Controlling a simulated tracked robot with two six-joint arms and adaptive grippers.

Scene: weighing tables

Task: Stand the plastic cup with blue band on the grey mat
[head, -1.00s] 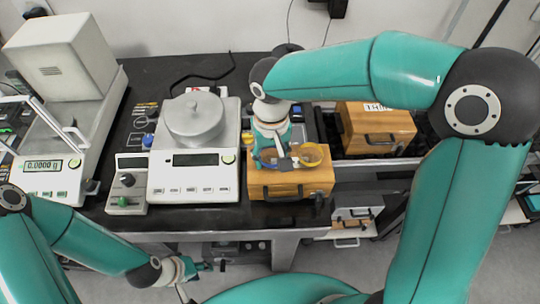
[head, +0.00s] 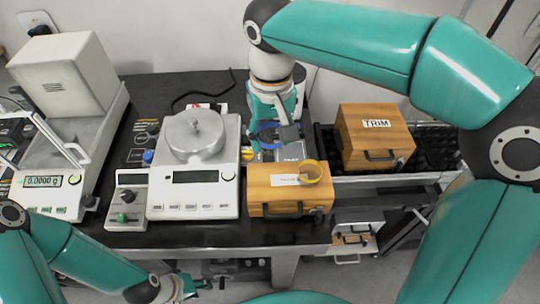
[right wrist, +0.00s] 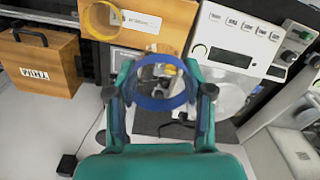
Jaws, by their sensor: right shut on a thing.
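The plastic cup with blue band (right wrist: 160,98) is clear-walled and sits between the fingers of my right gripper (right wrist: 160,92), which is shut on it. In the head view the blue band (head: 267,133) shows beside my right gripper (head: 276,128), behind the wooden box. A grey flat patch, seemingly the grey mat (head: 292,153), lies just behind that box, largely hidden by the gripper and cup. I cannot tell whether the cup touches it. My left gripper (head: 188,286) is low in front of the table; its finger opening is unclear.
A yellow-banded cup (head: 311,171) is on the labelled wooden box (head: 268,204). A balance with a metal pot (head: 194,135) stands left of it. The TRIM box (head: 375,135) stands to the right. A larger balance (head: 48,190) is at far left.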

